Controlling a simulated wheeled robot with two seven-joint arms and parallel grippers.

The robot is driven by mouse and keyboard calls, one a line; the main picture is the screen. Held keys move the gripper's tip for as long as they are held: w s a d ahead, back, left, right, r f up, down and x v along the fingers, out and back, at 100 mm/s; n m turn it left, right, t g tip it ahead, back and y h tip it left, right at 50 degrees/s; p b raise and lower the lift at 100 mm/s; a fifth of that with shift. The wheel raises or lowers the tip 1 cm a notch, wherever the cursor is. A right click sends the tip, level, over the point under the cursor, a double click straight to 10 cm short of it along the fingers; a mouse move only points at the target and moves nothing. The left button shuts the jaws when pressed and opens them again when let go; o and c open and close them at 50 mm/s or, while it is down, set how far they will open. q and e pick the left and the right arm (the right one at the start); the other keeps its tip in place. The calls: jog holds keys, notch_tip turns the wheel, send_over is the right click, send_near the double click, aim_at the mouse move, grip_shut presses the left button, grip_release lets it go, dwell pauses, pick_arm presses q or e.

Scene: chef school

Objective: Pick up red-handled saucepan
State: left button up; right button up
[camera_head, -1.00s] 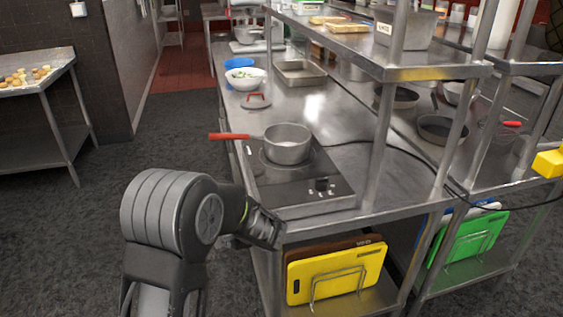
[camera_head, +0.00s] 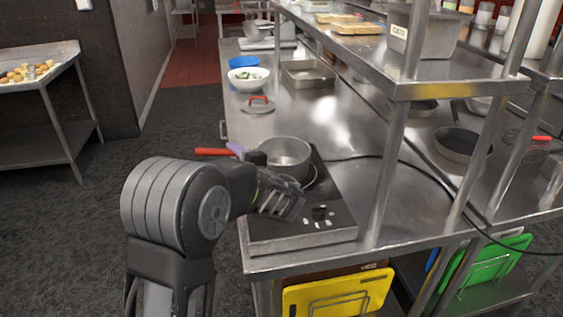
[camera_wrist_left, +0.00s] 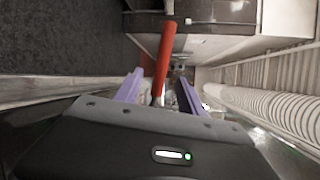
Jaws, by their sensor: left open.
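The saucepan (camera_head: 287,152), a grey metal pan with a red handle (camera_head: 212,151), sits on the black induction hob (camera_head: 325,205) at the front of the steel counter. Its handle points left, past the counter edge. My left gripper (camera_head: 247,153) is open at the handle, close to the pan wall, and covers part of the handle. In the left wrist view, the red handle (camera_wrist_left: 165,50) runs between the two purple-lined fingers (camera_wrist_left: 160,92). I cannot tell whether the fingers touch it. My right gripper is not in view.
A loose lid (camera_head: 258,105) with a red handle lies behind the pan, near a white bowl (camera_head: 248,79). A steel shelf post (camera_head: 388,180) stands right of the hob. A yellow board (camera_head: 338,294) is below. The floor left of the counter is clear.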

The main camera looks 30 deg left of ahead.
aim_at(227, 153)
pick_arm(q)
jog(key=shift+s, duration=0.2)
jog(key=shift+p+x, duration=0.3)
jog(key=shift+x, duration=1.1)
jog(key=shift+w, duration=0.1)
jog(key=shift+w+a, duration=0.1)
jog(key=shift+a, duration=0.15)
jog(key=p+x, duration=0.2)
jog(key=x, duration=0.1)
jog(key=shift+w+a, duration=0.15)
jog(key=shift+a, duration=0.05)
jog(key=shift+w+a+f, duration=0.1)
jog(key=shift+w+a, duration=0.2)
jog(key=shift+a, duration=0.1)
jog(key=shift+c, duration=0.4)
